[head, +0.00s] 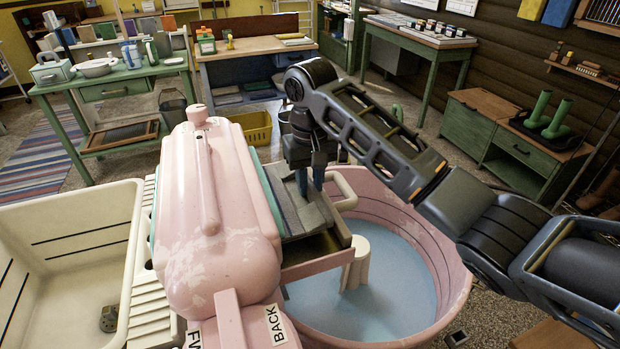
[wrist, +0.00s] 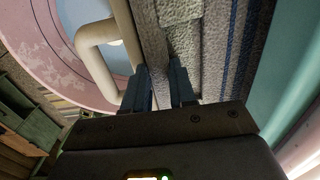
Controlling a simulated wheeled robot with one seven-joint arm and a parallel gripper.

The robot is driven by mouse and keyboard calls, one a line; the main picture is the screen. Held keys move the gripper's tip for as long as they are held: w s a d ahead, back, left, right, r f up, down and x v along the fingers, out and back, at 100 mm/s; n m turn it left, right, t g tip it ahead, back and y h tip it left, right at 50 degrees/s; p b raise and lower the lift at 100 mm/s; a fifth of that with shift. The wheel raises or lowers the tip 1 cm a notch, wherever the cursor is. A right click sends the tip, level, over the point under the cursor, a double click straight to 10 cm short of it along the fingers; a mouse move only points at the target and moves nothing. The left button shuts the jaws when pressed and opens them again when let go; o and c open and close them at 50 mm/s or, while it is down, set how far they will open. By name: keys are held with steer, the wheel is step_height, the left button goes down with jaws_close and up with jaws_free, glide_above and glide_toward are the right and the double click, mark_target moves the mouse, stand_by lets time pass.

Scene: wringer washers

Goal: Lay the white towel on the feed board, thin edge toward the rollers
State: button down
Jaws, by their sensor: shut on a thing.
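A folded towel (head: 292,213), grey-white in this light, is beside the pink wringer housing (head: 215,215), over the feed board (head: 316,246). In the wrist view the towel (wrist: 208,48) shows rough terry layers and dark blue stripes. My gripper (head: 312,190) points down over it and is shut on its tub-side edge; the fingers (wrist: 160,84) also show in the wrist view. The teal roller-side strip (wrist: 285,75) runs along the towel's far side, with a dark gap between. The rollers are hidden by the housing. I cannot tell whether the towel rests fully on the board.
The pink washer tub (head: 445,290) holds bluish water and a cream agitator post (head: 357,262). A cream pipe handle (head: 345,188) stands close to my gripper. A cream sink (head: 70,260) is left of the wringer. Benches stand behind.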

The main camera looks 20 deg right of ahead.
steer(key=shift+f, duration=0.15)
steer(key=c, duration=0.8)
jaws_free()
steer(key=shift+f, duration=0.1)
steer(key=shift+c, duration=0.2)
steer(key=shift+r, duration=3.95)
